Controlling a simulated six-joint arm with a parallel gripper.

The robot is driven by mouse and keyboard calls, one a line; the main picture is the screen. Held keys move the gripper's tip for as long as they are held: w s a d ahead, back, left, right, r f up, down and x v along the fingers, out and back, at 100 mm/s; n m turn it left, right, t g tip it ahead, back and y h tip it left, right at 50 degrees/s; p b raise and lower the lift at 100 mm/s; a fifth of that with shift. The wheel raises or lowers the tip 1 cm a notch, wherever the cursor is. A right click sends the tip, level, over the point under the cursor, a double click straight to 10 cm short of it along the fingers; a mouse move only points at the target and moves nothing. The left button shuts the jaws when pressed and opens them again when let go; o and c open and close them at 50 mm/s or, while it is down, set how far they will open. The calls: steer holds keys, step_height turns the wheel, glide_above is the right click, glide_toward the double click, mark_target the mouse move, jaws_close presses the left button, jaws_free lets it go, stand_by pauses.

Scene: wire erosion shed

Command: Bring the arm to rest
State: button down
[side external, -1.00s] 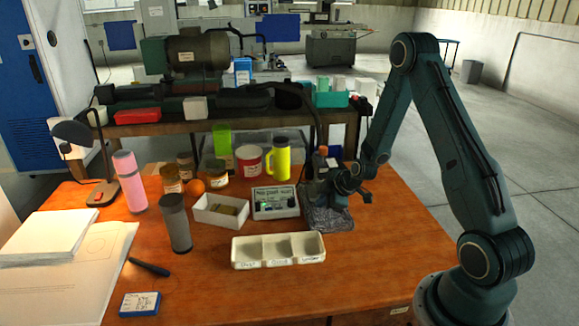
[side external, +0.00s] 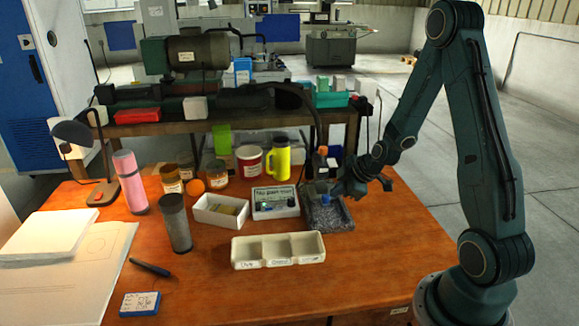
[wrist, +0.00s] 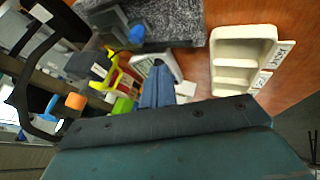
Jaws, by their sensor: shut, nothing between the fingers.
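My gripper (side external: 345,188) is at the right side of the bench, just above and beside the right edge of a dark speckled stone plate (side external: 332,215). In the wrist view its fingers (wrist: 157,88) are together, with nothing between them. A grey stand with a blue part (side external: 322,188) is on the plate, left of the gripper and apart from it as far as I can tell. The wrist view also shows the blue part (wrist: 137,34). My arm arches up and back to the base at the right.
A cream tray with three compartments (side external: 278,264) lies in front of the plate. The bench's right end (side external: 410,240) is clear.

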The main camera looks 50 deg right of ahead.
steer(key=s+a+r+m+g, duration=0.15)
steer(key=s+a+r, duration=0.25)
steer(key=a+r, duration=1)
steer(key=s+a+r+m, duration=0.3)
steer(key=s+r, duration=0.1)
steer(key=s, duration=0.4)
steer(key=s+a+r+m, duration=0.3)
steer(key=s+r, duration=0.2)
steer(key=s, duration=0.2)
steer(key=shift+s+a+r+y, duration=0.15)
steer(key=shift+s+r+y, duration=0.1)
steer(key=shift+s+y, duration=0.15)
